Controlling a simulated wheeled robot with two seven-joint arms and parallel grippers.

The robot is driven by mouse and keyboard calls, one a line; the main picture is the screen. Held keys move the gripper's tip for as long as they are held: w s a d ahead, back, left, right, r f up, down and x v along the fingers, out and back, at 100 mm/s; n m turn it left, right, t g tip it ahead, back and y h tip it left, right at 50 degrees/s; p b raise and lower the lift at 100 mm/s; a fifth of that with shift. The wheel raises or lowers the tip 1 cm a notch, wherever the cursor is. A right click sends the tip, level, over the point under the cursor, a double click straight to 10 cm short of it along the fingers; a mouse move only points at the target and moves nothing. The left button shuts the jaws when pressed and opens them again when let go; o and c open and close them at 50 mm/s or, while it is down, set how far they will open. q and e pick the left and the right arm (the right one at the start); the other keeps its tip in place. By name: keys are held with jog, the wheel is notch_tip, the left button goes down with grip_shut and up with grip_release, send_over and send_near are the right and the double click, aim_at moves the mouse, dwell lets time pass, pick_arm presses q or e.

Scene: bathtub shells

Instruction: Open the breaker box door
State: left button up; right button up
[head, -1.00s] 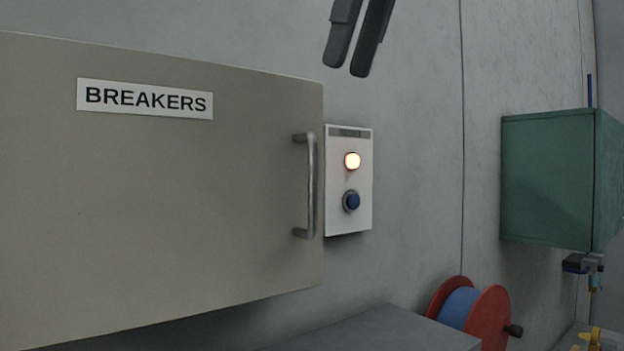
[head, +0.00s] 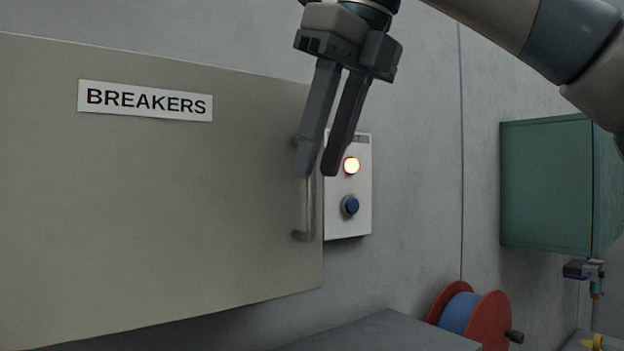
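The breaker box door (head: 150,210) fills the left of the head view, a beige panel with a "BREAKERS" label. It looks shut. Its upright metal bar handle (head: 311,212) is near the door's right edge. My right gripper (head: 317,172) points down from above, with its fingertips over the upper part of the handle and hiding it. A narrow gap shows between the fingers, so it is open. I cannot tell whether the fingers are around the handle or in front of it. My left gripper is not in view.
A grey surface (head: 400,332) lies below. A red and blue reel (head: 488,322) and a green box (head: 545,190) are to the right.

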aim_at(315, 170)
jog(key=shift+p+x, duration=0.35)
jog(key=shift+x, duration=1.75)
grip_shut()
